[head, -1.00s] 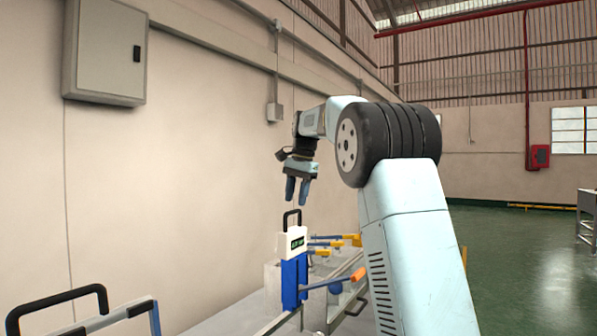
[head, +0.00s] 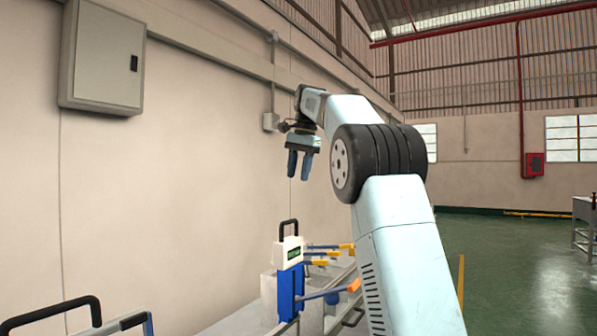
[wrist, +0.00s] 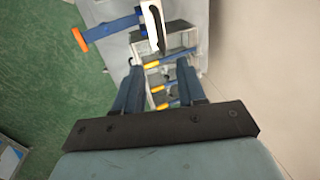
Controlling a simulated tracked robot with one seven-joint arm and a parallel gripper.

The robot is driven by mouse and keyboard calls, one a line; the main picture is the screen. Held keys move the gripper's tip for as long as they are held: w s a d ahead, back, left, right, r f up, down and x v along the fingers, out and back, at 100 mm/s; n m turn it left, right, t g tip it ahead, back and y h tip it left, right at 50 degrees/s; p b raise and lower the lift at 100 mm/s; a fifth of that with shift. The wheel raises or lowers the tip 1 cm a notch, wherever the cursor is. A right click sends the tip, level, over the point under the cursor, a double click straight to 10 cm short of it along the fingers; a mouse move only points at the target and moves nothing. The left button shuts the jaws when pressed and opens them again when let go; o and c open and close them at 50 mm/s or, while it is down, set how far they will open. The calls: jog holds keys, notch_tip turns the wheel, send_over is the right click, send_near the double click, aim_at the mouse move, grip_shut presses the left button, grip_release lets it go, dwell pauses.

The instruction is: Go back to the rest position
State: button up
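My gripper (head: 298,172) hangs pointing down in the head view, in free air above the blue and white crimping device (head: 289,282) and clear of its black handle. In the wrist view my gripper (wrist: 157,68) shows two dark blue fingers standing apart with nothing held between them. The bench lies beyond the fingers there. My arm is bent at the elbow, with the forearm reaching up and to the left.
Several levers with yellow ends (head: 327,254) sit along the bench behind the device. An orange-ended lever (head: 353,286) sticks out to the right. A grey wall box (head: 103,57) hangs at the upper left. Green floor (head: 520,270) on the right is open.

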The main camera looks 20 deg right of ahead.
jog(key=shift+s, duration=0.1)
jog(key=s+f+n+t, duration=0.1)
jog(key=s+n, duration=0.1)
jog(key=s, duration=0.8)
jog(key=s+a+f+n+t, duration=0.1)
jog(key=s+f+n, duration=0.3)
jog(key=s+f, duration=0.8)
jog(key=s+a+f+n+t+h, duration=0.1)
jog(key=s+f+n+t, duration=0.1)
jog(key=s+f, duration=1.1)
jog(key=s+n, duration=0.1)
jog(key=s, duration=0.5)
jog(key=shift+a+f+n, duration=0.25)
jog(key=shift+n, duration=0.15)
